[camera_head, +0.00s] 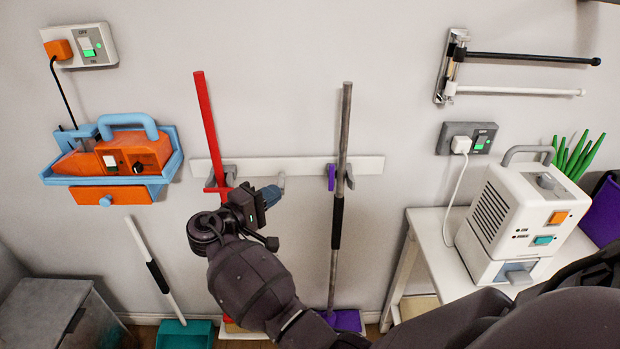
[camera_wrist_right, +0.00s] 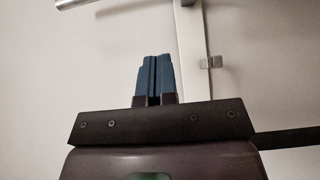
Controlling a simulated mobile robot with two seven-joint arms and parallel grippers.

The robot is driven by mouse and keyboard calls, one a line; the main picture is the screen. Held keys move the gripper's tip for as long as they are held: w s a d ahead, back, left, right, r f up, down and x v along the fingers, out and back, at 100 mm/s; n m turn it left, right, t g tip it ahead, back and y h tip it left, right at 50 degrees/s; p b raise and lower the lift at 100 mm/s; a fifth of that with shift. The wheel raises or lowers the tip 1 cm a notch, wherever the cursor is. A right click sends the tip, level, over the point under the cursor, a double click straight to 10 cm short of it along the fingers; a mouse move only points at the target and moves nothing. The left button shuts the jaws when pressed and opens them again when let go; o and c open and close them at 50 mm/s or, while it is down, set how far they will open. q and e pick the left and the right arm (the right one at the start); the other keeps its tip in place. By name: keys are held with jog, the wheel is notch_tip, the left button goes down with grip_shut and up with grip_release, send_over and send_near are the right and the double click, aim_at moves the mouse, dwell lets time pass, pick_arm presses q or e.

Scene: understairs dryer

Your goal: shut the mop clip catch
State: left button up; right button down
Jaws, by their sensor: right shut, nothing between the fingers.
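A white rail (camera_head: 305,166) on the wall carries clips. A red pole (camera_head: 207,125) stands at its left clip, with a red catch (camera_head: 217,189) beside it. A grey pole (camera_head: 343,130) with a black grip stands at its right clip, with a purple catch (camera_head: 331,177) on its left side. I cannot tell which pole is the mop or whether either catch is fully shut. My right gripper (camera_head: 271,195) is shut and empty, between the poles, just below a grey hook (camera_head: 281,180). Its blue fingers (camera_wrist_right: 153,78) are together in the wrist view. My left gripper is out of view.
An orange-and-blue caddy (camera_head: 127,160) hangs at left. A white appliance (camera_head: 515,220) stands on a white table (camera_head: 430,245) at right. Swing-arm rails (camera_head: 520,60) jut from the wall above. A teal dustpan (camera_head: 184,334) is at lower left.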

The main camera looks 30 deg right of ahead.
send_near(331, 178)
jog(key=w+d+r, duration=0.2)
jog(key=w+d, duration=0.1)
jog(key=w, duration=0.2)
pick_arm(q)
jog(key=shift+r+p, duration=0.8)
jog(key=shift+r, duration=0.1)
pick_arm(e)
jog(key=shift+s+d+f, duration=0.1)
jog(key=shift+s+d, duration=0.45)
jog(key=shift+d, duration=0.35)
jog(key=shift+s+d, duration=0.55)
jog(key=shift+d, duration=0.35)
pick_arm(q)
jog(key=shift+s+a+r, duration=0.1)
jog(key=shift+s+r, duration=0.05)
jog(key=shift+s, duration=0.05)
pick_arm(e)
jog(key=shift+s+d+r+y, duration=0.15)
jog(key=shift+r+y, duration=0.05)
jog(key=shift+y, duration=0.2)
